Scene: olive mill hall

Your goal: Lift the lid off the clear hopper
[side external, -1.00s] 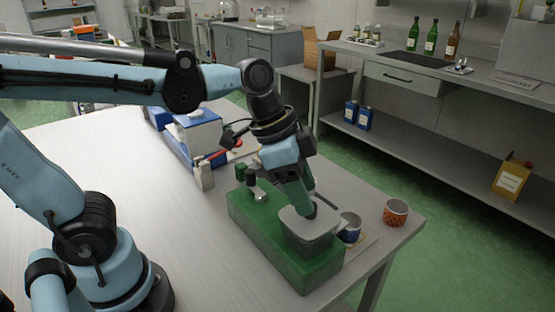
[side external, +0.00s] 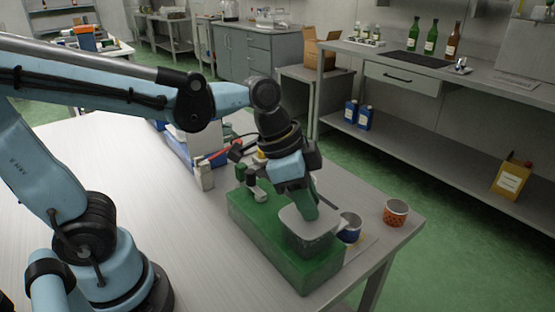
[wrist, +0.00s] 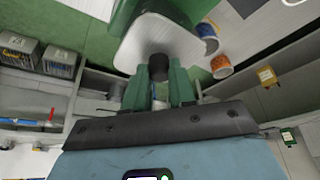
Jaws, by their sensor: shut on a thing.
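The clear hopper (side external: 306,243) sits on the front end of a green machine (side external: 262,229). Its pale grey lid (side external: 295,220) is at the hopper's top; I cannot tell whether there is a gap between them. In the wrist view the lid (wrist: 160,32) is a pale rounded square with a dark knob (wrist: 158,66). My gripper (wrist: 158,78) has its green fingers on both sides of this knob and is shut on it. In the side view my gripper (side external: 309,212) comes down tilted from above and hides the knob.
A blue cup (side external: 350,228) stands close beside the hopper, and an orange patterned cup (side external: 396,213) stands near the table's right edge. A small pale block (side external: 204,176) and a blue-and-white box stand behind the machine. The table's left part (side external: 150,195) is clear.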

